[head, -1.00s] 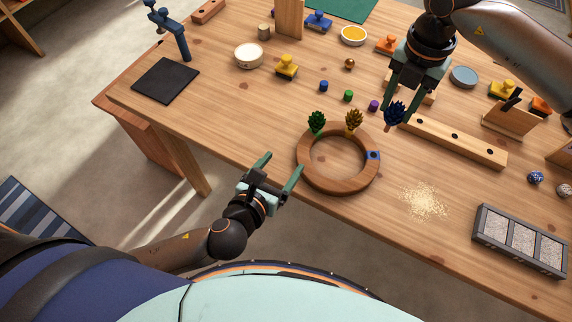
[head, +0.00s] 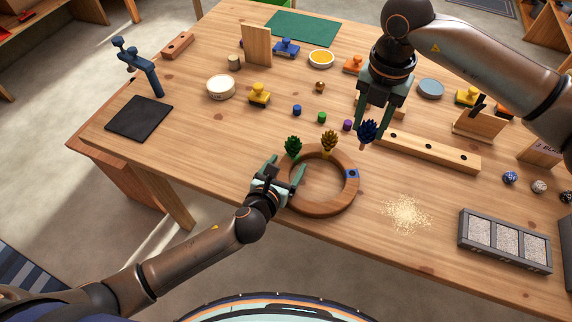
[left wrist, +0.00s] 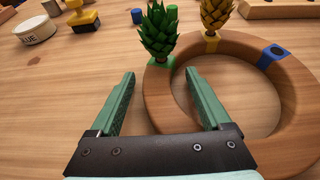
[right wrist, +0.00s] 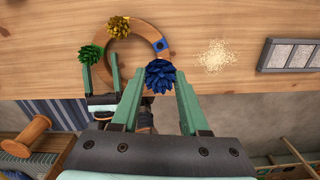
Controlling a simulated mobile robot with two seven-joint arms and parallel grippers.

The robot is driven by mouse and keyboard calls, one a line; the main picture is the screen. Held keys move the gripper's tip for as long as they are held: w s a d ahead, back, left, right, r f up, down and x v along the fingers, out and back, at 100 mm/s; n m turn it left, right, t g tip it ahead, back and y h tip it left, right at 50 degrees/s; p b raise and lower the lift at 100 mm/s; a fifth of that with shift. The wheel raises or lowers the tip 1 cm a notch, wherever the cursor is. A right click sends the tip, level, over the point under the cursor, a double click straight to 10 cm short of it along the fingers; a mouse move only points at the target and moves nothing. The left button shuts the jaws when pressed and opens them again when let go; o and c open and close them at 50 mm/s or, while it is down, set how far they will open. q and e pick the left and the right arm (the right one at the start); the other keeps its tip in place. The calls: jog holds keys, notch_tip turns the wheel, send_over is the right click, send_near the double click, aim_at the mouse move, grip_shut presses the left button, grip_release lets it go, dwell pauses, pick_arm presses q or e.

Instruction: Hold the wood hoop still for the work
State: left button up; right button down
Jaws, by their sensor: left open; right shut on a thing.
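The wood hoop (head: 322,208) lies flat near the table's front edge; it also shows in the left wrist view (left wrist: 284,150). A green tuft (head: 293,147) and a gold tuft (head: 329,142) stand upright on its far side. A blue patch with a dark hole (head: 352,173) on its right is empty. My left gripper (head: 286,170) is open at the hoop's left side, with part of the rim between its fingers (left wrist: 160,98) and a gap showing. My right gripper (head: 369,122) is shut on a blue tuft (head: 367,132), held above the table behind the hoop's right side.
A peg rail (head: 428,151) lies right of the blue tuft. Small blue (head: 297,110), green (head: 322,118) and purple (head: 348,125) pieces sit behind the hoop. Sawdust (head: 406,213) and a grey three-part tray (head: 505,241) are at right.

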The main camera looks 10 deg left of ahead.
aim_at(366, 138)
pick_arm(q)
jog(key=shift+w, duration=0.1)
jog(key=shift+c, duration=0.3)
grip_shut()
dwell(1.0)
jog(key=shift+f, duration=0.1)
dwell(0.7)
pick_arm(e)
jog(key=shift+m, duration=0.4)
jog(key=shift+s+f, duration=0.1)
jog(key=shift+f, duration=1.95)
